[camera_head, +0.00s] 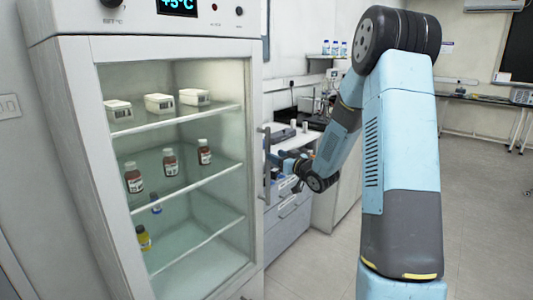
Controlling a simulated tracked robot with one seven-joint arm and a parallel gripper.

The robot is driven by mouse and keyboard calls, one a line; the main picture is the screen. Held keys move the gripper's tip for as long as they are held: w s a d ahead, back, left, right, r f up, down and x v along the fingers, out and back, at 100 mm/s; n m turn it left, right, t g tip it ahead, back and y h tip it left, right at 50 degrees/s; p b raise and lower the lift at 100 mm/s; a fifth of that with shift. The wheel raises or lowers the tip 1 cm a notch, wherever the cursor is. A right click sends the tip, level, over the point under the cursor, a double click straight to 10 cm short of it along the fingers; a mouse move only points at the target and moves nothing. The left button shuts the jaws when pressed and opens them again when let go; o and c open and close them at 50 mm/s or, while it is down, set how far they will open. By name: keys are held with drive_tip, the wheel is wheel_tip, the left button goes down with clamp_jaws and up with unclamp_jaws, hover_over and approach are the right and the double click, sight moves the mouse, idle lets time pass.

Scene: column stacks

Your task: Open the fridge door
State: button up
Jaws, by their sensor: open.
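The fridge (70,150) stands at the left, white, with a blue temperature display on top. Its glass door (190,225) looks shut. A vertical grey handle (266,140) runs along the door's right edge. My gripper (272,160) is beside the middle of the handle, reaching in from the right, and is open. It is small and dark here, and I cannot tell whether its fingers are around the handle or touching it.
Behind the glass are white boxes (158,103), brown bottles (170,162) and a yellow bottle (143,238) on shelves. A lab bench with drawers (290,225) stands behind my gripper. The floor (480,200) at right is clear.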

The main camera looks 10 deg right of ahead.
drive_tip(key=x, duration=0.6)
drive_tip(key=shift+w+a, duration=0.1)
drive_tip(key=shift+c, duration=0.2)
clamp_jaws()
